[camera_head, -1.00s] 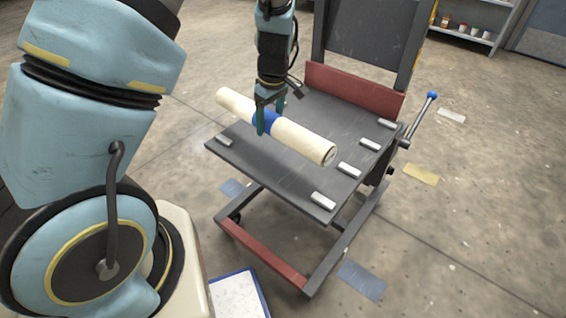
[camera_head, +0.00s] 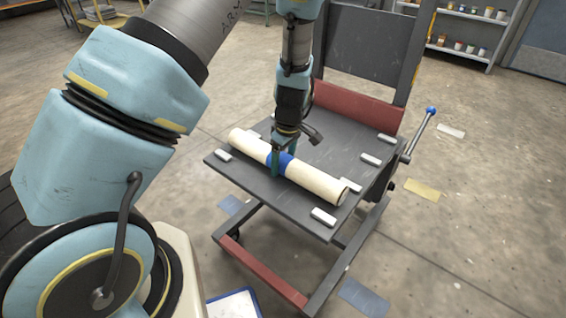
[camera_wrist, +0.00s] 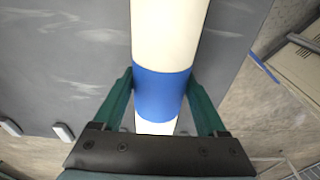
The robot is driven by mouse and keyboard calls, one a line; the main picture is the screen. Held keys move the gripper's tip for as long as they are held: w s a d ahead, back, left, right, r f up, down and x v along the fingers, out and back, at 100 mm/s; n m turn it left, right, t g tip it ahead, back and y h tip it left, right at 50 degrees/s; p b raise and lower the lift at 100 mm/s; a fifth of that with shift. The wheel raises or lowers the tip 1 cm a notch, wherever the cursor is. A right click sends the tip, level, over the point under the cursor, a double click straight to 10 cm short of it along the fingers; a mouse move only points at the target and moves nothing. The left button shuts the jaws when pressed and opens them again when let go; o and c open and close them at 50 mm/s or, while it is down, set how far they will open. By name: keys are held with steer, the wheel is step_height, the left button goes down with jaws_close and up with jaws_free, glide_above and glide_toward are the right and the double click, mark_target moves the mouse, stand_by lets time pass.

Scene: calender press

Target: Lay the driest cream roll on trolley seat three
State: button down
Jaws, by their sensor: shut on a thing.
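The cream roll (camera_head: 318,182) has a blue band round its middle and lies crosswise over the trolley's dark deck (camera_head: 340,138), close to its front edge. My gripper (camera_head: 281,166) points down and is shut on the roll at the band. In the wrist view the green fingers of my gripper (camera_wrist: 160,100) stand on both sides of the blue band on the roll (camera_wrist: 168,30). White seat blocks stand on the deck, such as one at the front right (camera_head: 323,217) and one at the left (camera_head: 223,155). The roll looks at or just above deck height; contact with the blocks is unclear.
The trolley has a red back strip (camera_head: 358,102), an upright back panel (camera_head: 370,45) and a blue-knobbed lever (camera_head: 421,130) at the right. A shelf with small jars (camera_head: 462,30) stands at the back right. The floor right of the trolley is open.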

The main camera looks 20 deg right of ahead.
mark_target(287, 158)
steer(key=shift+f, duration=0.25)
jaws_free()
steer(key=shift+r, duration=0.1)
steer(key=r, duration=0.8)
steer(key=s+r, duration=0.1)
steer(key=r, duration=0.3)
steer(key=shift+s+d+p, duration=0.1)
steer(key=shift+d+p, duration=0.25)
steer(key=shift+d, duration=0.05)
steer(key=s+a+r+m, duration=0.1)
steer(key=a+r+m, duration=0.1)
steer(key=a, duration=0.8)
steer(key=s+a+r+m, duration=0.1)
steer(key=a+r, duration=0.3)
steer(key=a, duration=0.6)
steer(key=a+r+m+h, duration=0.1)
steer(key=a+r+m, duration=0.2)
steer(key=a, duration=0.8)
steer(key=shift+s+r+m, duration=0.35)
steer(key=shift+s+m, duration=0.05)
steer(key=shift+m, duration=0.1)
